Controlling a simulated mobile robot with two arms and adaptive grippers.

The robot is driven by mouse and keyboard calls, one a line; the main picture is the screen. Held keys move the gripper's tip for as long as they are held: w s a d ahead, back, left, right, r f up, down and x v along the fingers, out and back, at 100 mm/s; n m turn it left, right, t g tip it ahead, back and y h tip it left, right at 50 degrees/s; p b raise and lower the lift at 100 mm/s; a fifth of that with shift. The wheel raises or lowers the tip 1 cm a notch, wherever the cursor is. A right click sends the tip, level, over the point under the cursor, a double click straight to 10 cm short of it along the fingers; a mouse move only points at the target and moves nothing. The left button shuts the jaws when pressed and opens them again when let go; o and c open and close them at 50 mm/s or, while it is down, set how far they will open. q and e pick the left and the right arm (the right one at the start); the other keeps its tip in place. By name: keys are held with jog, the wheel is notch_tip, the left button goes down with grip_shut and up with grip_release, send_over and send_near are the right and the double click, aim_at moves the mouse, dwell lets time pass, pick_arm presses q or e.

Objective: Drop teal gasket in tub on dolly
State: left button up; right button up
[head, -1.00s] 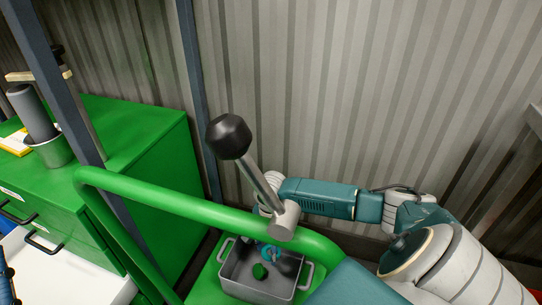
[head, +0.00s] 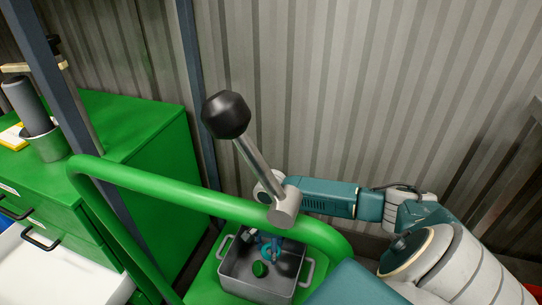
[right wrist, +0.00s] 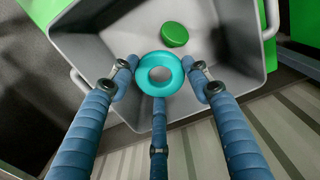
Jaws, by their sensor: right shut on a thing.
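The teal gasket (right wrist: 159,74) is a thick ring held among the blue fingers of my right gripper (right wrist: 160,82). In the head view, the gasket (head: 268,253) and the right gripper's fingers (head: 267,240) show over the grey tub (head: 256,283). The tub also fills the upper part of the right wrist view (right wrist: 100,45). It is an open rectangular tub with side handles, standing on the green dolly (head: 204,284). The gasket's exact height above the tub floor is hard to tell. My left gripper is not in view.
A green round piece (right wrist: 174,34) lies inside the tub. The dolly's green rail (head: 180,203) and a lever with a black knob (head: 226,114) stand close to my right arm. A green cabinet (head: 150,150) is at left; a corrugated wall (head: 380,90) is behind.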

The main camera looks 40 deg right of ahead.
jog(key=o, duration=1)
jog(key=shift+o, duration=0.2)
jog(key=shift+r, duration=0.1)
notch_tip(320, 180, up, 12)
